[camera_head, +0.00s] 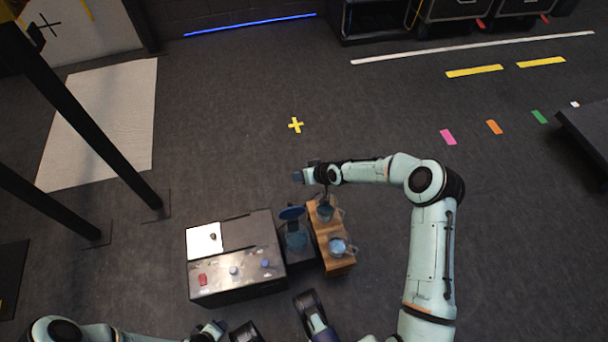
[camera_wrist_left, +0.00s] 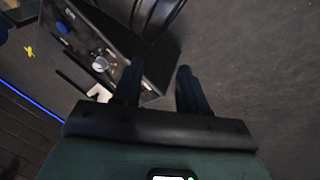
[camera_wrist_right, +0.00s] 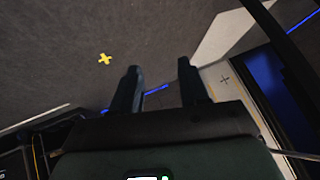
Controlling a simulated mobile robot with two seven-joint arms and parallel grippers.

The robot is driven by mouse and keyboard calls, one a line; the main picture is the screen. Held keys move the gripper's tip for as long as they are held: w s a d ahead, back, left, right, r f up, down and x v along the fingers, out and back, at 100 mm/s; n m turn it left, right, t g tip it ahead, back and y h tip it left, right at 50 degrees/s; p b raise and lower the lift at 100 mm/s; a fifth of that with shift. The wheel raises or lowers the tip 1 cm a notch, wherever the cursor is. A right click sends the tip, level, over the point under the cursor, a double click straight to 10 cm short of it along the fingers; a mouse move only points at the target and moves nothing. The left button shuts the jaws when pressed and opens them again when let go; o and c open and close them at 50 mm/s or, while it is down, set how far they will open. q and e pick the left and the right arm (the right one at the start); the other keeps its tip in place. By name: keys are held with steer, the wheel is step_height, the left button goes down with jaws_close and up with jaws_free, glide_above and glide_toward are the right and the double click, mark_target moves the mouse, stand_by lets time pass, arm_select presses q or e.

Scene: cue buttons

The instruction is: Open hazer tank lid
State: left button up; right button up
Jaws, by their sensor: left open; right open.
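The hazer (camera_head: 237,285) is a dark box with a metal top on the floor. A clear bluish tank (camera_head: 297,240) sits at its right side. A dark blue round lid (camera_head: 291,213) shows at the tank's far edge; it looks tilted up, though its exact angle is hard to tell. My right gripper (camera_head: 299,177) is open and empty, beyond the lid and above the floor. My left gripper (camera_head: 213,329) is low in the head view, in front of the hazer. In the left wrist view it is open (camera_wrist_left: 160,85) and empty, with the hazer (camera_wrist_left: 100,40) beyond its left finger.
The hazer top has a red switch (camera_head: 202,280), a silver knob (camera_head: 234,271), a blue knob (camera_head: 265,264) and a white plate (camera_head: 204,239). Black posts (camera_head: 95,125) stand left.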

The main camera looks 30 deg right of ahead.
arm_select(q)
steer(key=s+d+r+g+h+p, duration=0.1)
steer(key=s+d+r+g+p, duration=0.1)
steer(key=s, duration=0.5)
steer(key=shift+d+r+m+p, duration=0.3)
steer(key=shift+d+r+p, duration=0.45)
steer(key=shift+r+p, duration=0.75)
arm_select(e)
steer(key=v, duration=1.3)
steer(key=shift+r, duration=0.15)
arm_select(q)
steer(key=shift+r, duration=0.1)
arm_select(e)
steer(key=shift+s, duration=0.1)
